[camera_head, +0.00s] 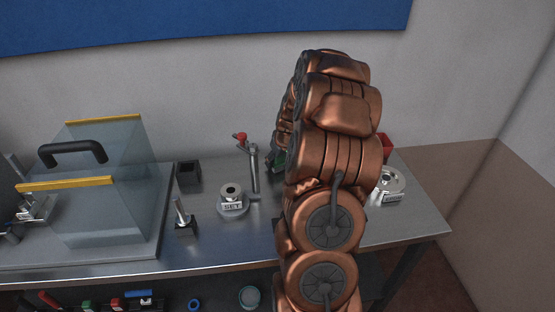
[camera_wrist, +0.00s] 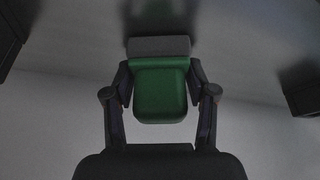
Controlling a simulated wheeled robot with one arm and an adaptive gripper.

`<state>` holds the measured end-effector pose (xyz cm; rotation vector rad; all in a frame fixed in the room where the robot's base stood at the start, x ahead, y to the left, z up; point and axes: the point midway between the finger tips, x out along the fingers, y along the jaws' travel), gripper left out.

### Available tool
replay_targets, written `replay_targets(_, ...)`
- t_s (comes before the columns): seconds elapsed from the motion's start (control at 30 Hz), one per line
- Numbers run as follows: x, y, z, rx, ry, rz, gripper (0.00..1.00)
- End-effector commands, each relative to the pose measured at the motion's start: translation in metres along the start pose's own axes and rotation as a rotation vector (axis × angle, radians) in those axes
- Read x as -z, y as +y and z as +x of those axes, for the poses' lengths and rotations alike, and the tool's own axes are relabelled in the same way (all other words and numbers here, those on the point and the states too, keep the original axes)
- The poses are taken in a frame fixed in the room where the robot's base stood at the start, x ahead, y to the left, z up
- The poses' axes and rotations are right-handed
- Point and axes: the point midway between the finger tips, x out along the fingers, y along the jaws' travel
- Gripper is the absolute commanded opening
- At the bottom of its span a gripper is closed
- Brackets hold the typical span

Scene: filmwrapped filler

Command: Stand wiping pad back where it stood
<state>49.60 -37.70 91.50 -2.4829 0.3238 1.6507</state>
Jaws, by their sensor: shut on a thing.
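The wiping pad (camera_wrist: 160,92) has a green body with a grey strip along its far end. My gripper (camera_wrist: 161,80) is shut on it, with one finger on each side of the green body. In the head view a small green part of the pad (camera_head: 279,160) shows at the left edge of my arm, beside the metal post. My arm hides the rest of the pad and most of my gripper there. I cannot tell whether the grey end touches the bench.
The steel bench (camera_head: 340,240) holds a metal post with a red knob (camera_head: 241,137), a "SET" ring (camera_head: 232,200), a dark square block (camera_head: 188,173) and a clear cover (camera_head: 100,185). A round metal part (camera_head: 391,184) and a red item (camera_head: 386,146) stand right of my arm.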

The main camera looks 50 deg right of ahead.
Motion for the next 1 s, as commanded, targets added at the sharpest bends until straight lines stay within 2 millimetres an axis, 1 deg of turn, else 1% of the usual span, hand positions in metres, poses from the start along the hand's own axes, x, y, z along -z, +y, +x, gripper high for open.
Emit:
replay_targets(0.03,-0.001,0.0,0.003,0.0,0.0,0.0,0.18)
replay_targets(0.07,-0.001,0.0,0.001,0.0,0.0,0.0,0.59)
replay_targets(0.27,-0.001,0.0,0.001,0.0,0.0,0.0,0.8)
replay_targets(0.3,-0.001,0.0,0.001,0.0,0.0,0.0,0.81)
replay_targets(0.57,0.0,0.0,0.001,0.0,0.0,0.0,0.81)
replay_targets(0.73,0.001,0.0,-0.004,0.0,0.0,0.0,0.81)
replay_targets(0.87,0.001,0.0,-0.017,0.0,0.003,0.0,0.81)
replay_targets(1.0,0.001,0.001,-0.034,-0.002,0.004,0.001,0.81)
